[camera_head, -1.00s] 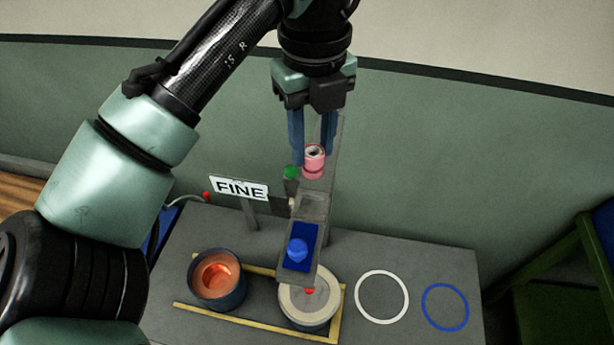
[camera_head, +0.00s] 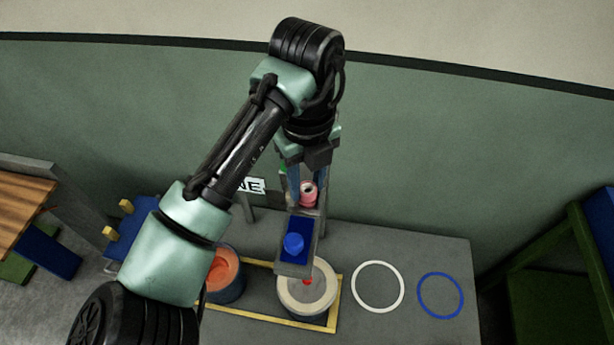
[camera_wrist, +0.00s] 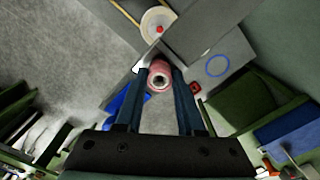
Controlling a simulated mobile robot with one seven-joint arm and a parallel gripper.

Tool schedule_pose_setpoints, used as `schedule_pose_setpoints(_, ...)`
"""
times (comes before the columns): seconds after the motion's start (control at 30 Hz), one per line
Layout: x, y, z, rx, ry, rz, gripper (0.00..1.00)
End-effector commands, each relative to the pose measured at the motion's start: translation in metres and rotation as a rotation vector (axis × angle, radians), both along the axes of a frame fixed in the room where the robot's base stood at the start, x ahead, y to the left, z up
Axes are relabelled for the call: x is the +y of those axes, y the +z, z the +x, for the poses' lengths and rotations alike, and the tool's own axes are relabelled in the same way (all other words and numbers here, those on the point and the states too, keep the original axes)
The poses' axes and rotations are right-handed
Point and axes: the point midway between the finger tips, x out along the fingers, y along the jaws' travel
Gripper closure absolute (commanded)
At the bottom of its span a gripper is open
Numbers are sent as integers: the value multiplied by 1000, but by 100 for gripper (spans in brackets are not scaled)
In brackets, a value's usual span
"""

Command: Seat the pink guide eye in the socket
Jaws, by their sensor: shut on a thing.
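The pink guide eye (camera_head: 309,191) is a short pink cylinder with a dark hole in its top. My gripper (camera_head: 308,185) points down with its blue fingers shut on it. In the wrist view the guide eye (camera_wrist: 160,76) shows end-on between the fingertips. It is above the far part of a grey bracket (camera_head: 318,236), behind the blue pad (camera_head: 289,258) with its blue knob (camera_head: 294,243). The socket cannot be made out; my gripper and the guide eye cover that area. I cannot tell whether the guide eye touches the bracket.
Below stand a pale round spool (camera_head: 321,293) and a dark pot with orange inside (camera_head: 222,272), within a yellow frame (camera_head: 265,311). A white ring (camera_head: 357,291) and a blue ring (camera_head: 421,300) mark the grey table's right side. A sign (camera_head: 253,186) is partly covered by my arm.

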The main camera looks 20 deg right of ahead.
Motion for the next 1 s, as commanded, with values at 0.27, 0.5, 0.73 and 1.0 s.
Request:
schedule_pose_setpoints(0.27, 0, -5, 0, 1, 0, 0, 100)
schedule_pose_setpoints(0.5, 0, -4, 0, 1, 0, 0, 32)
schedule_pose_setpoints(0.73, 0, -2, 0, 1, 0, 0, 32)
schedule_pose_setpoints(1.0, -1, 29, 0, -3, -2, -1, 32)
